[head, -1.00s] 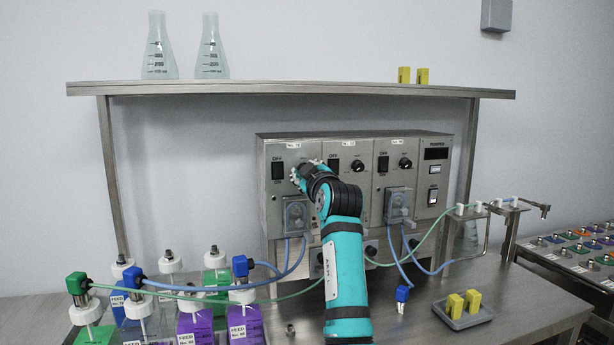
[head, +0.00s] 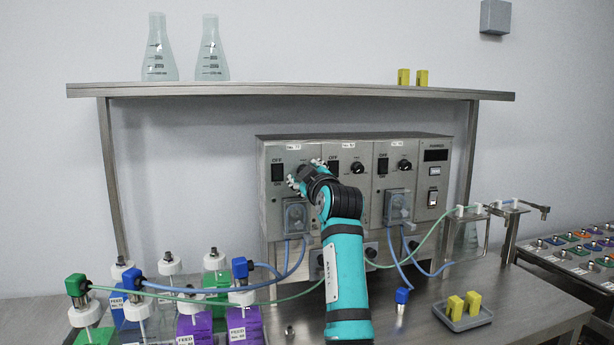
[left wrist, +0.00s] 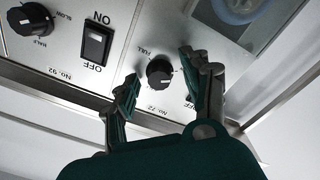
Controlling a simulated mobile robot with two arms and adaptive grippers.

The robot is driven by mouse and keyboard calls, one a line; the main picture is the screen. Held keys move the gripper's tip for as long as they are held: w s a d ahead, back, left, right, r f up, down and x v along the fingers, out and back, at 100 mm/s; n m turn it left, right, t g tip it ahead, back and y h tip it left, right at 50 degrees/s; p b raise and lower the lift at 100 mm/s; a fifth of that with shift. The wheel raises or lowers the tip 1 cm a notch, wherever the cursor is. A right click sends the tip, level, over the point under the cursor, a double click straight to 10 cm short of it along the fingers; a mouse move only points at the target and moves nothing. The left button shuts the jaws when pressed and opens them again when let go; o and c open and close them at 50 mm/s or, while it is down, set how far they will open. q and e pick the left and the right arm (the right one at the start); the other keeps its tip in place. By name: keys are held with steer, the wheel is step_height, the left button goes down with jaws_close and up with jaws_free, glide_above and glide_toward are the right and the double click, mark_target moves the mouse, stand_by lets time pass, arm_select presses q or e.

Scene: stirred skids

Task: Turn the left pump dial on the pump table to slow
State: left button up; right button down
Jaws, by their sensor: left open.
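The left pump dial (left wrist: 160,72) is a small black knob on the steel pump panel. In the left wrist view it sits between the two fingers of my left gripper (left wrist: 158,92), with a gap on both sides. A "FULL" mark shows beside it; where its pointer stands is hard to tell. In the head view my left gripper (head: 305,174) is open at the upper part of the left pump unit and hides the dial. My right gripper is not in view.
Switches and the middle dial (head: 358,168) and right dial (head: 404,165) sit along the panel; the middle dial also shows in the wrist view (left wrist: 30,18). Pump heads with blue and green tubing hang below. Bottles crowd the left; a grey tray (head: 462,318) holds yellow blocks. A shelf (head: 290,89) runs above.

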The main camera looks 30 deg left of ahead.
arm_select(q)
step_height(320, 180, up, 10)
stand_by(0.5)
